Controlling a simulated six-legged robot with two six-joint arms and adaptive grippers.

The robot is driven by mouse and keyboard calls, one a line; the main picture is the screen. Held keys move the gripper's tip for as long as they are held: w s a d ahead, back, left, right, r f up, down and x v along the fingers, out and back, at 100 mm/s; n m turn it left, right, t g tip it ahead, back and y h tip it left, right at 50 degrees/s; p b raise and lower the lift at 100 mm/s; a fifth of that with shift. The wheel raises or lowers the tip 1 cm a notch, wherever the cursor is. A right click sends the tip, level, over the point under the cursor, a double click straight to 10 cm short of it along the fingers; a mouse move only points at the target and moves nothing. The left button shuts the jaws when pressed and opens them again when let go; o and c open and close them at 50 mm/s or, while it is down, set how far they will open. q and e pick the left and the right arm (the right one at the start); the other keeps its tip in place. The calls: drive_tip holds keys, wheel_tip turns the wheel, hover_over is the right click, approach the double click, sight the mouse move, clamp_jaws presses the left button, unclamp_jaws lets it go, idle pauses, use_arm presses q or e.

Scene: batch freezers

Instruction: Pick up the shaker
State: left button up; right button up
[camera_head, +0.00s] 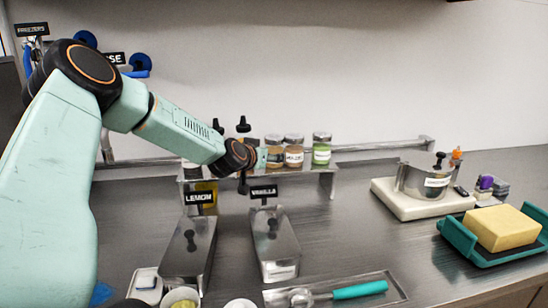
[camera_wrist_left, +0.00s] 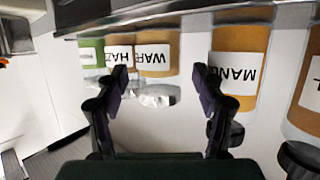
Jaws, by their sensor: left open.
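Three lidded shaker-like jars stand on the raised shelf in the head view: a tan one (camera_head: 273,141), a brown one (camera_head: 294,151) and a green one (camera_head: 321,150). Which one the task means I cannot tell. My left gripper (camera_head: 264,158) is at the shelf, close to the tan jar and partly covering it. In the left wrist view the jars appear upside down with silver lids. My open, empty left gripper (camera_wrist_left: 160,82) has its fingers either side of the "WAF"-like labelled tan jar (camera_wrist_left: 158,52); contact is not visible. My right gripper is not in view.
Black-capped bottles, one labelled "MAN" (camera_wrist_left: 234,75), stand beside the tan jar. The steel shelf (camera_head: 325,180) has a rail behind. Below are the lemon tub (camera_head: 187,250), vanilla tub (camera_head: 274,245) and a teal-handled scoop (camera_head: 358,290).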

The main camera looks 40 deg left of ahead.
sight(271, 168)
use_arm(q)
drive_tip(key=shift+w+f+b, duration=0.2)
drive_tip(key=shift+w+b, duration=0.1)
drive_tip(key=shift+w, duration=0.2)
drive_tip(key=shift+w+f+b, duration=0.15)
drive_tip(key=shift+w+b, duration=0.1)
drive_tip(key=shift+w, duration=0.2)
drive_tip(key=shift+w+a+f, duration=0.1)
drive_tip(key=shift+w+a, duration=0.05)
drive_tip(key=shift+w, duration=0.2)
drive_tip(key=shift+w+a+f, duration=0.2)
drive_tip(key=shift+w+a, duration=0.05)
drive_tip(key=shift+a, duration=0.1)
drive_tip(key=shift+s+r, duration=0.1)
drive_tip(key=shift+c, duration=0.2)
drive_tip(key=shift+d+r, duration=0.15)
drive_tip(key=shift+d, duration=0.1)
drive_tip(key=c, duration=0.3)
drive_tip(key=shift+a, duration=0.15)
drive_tip(key=c, duration=0.6)
wheel_tip(271, 168, up, 10)
drive_tip(key=p, duration=0.4)
